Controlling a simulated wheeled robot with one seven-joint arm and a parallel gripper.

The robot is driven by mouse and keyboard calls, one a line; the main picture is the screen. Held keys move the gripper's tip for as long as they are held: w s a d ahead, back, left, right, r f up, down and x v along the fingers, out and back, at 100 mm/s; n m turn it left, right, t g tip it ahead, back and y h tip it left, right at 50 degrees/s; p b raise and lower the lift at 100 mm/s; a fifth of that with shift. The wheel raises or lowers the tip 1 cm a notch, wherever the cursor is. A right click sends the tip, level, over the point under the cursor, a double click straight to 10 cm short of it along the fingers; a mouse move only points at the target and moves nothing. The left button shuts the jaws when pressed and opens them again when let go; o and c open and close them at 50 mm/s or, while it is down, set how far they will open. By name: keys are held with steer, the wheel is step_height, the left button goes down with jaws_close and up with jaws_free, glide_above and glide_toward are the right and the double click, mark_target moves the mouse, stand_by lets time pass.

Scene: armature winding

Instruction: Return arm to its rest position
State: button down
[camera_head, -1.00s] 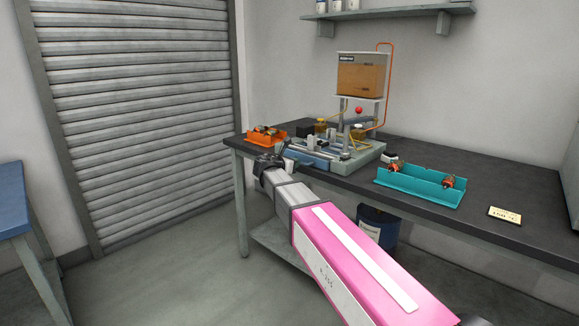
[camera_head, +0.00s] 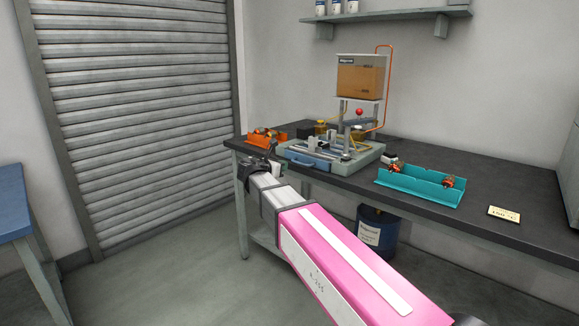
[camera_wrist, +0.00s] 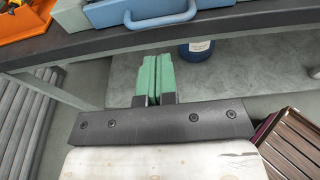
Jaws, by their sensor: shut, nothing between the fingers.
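My gripper shows in the wrist view (camera_wrist: 156,62), its two green fingers pressed together with nothing between them. In the head view my pink and white arm reaches from the bottom right toward the left end of the workbench. There the gripper (camera_head: 273,160) is small and partly hidden by my own wrist. In the wrist view the fingers are over the floor, in front of the bench edge and apart from it.
The dark workbench (camera_head: 480,228) carries a winding machine (camera_head: 358,160), an orange tray (camera_head: 256,141) and a teal tray (camera_head: 420,192) with armatures. A blue drum (camera_head: 376,238) stands beneath. A blue table (camera_head: 12,205) stands at left. The floor between is clear.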

steer(key=v, duration=0.5)
steer(key=s+d+f+m+g+y, duration=0.2)
steer(key=s+d+f+m+g, duration=0.2)
steer(key=d+f+m, duration=0.45)
steer(key=s+d+f+m+g+y, duration=0.1)
steer(key=s+d+f+m+g, duration=0.3)
steer(key=d+f, duration=0.7)
steer(key=s+d+f+m+g+y, duration=0.2)
steer(key=s+d+f+m+y, duration=0.1)
steer(key=s+f+m, duration=0.3)
steer(key=s+d+f+m+g+y, duration=0.2)
steer(key=s+d+f+m+y, duration=0.2)
steer(key=f+m, duration=0.3)
steer(key=shift+s+d+f+m, duration=0.35)
steer(key=shift+s+m, duration=0.55)
steer(key=shift+m, duration=0.35)
